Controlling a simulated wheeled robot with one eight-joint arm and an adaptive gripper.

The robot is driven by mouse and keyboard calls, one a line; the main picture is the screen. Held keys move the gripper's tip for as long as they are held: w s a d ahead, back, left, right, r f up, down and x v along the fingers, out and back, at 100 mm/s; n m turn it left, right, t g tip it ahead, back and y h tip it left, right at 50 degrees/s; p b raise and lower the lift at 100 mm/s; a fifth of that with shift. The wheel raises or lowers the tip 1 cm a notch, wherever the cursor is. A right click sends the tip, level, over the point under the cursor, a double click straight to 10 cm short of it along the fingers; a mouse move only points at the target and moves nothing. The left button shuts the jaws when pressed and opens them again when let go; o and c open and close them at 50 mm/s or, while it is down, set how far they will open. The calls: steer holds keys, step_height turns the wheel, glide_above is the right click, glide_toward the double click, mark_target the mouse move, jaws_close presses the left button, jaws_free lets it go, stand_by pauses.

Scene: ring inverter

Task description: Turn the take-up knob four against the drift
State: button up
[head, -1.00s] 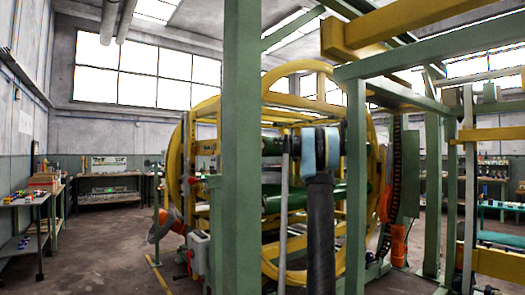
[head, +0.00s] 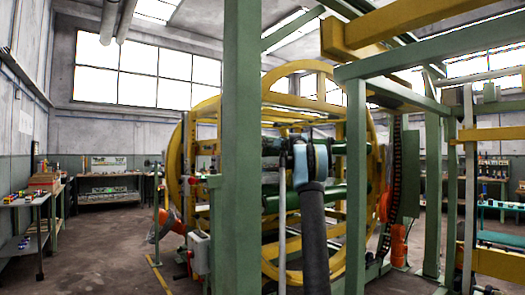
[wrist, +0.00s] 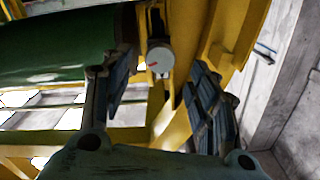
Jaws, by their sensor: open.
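In the wrist view a pale round knob (wrist: 160,57) with a small red mark faces me beside the yellow frame. I cannot read a number on it. My gripper (wrist: 158,72) is open, with one dark ridged finger to the left and one to the right of the knob's line. The knob shows in the gap, toward the fingertips. I cannot tell whether either finger touches it. In the head view my arm rises in front of the yellow ring machine (head: 285,262); my fingers and the knob cannot be made out there.
A green roller (wrist: 62,45) lies close left of my gripper in the wrist view. Yellow beams (wrist: 238,30) stand close on the right. In the head view a green post (head: 242,150) and another green post (head: 356,190) flank my arm. Open floor (head: 110,245) lies left.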

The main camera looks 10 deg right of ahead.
steer(key=x, duration=0.6)
steer(key=shift+c, duration=0.6)
steer(key=c, duration=1)
